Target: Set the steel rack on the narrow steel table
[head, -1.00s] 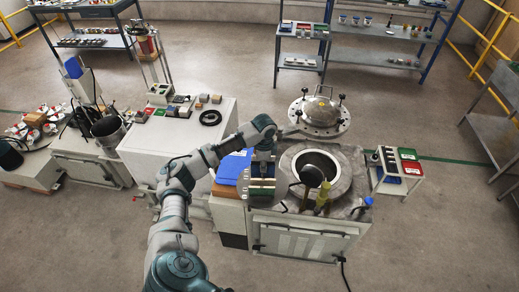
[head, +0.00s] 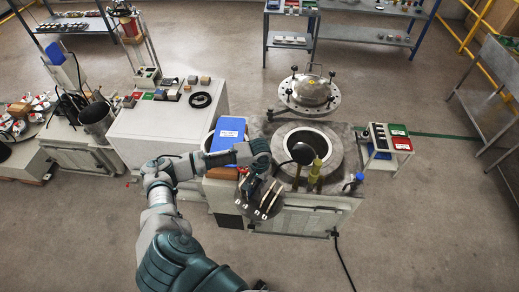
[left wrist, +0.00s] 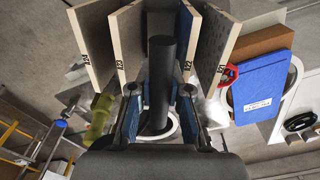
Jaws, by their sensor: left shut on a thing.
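The steel rack (head: 264,198) hangs from my left gripper (head: 257,172) in front of the round-opening machine. It holds several upright tiles. In the left wrist view, the tiles (left wrist: 100,45) stand on both sides of a dark upright post (left wrist: 161,85). My left gripper also shows there (left wrist: 160,115), its fingers shut around that post. The rack's base is mostly hidden by the tiles and gripper. A grey steel table (head: 488,85) stands at the right edge, partly cut off; I cannot tell if it is the narrow one. My right gripper is not in view.
The machine (head: 300,217) has a round opening, with a dark ladle-like thing and yellowish posts at its front. A blue booklet (head: 227,135) lies left of it. A small stand (head: 386,155) with coloured bins is to its right. Open floor lies in front and right.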

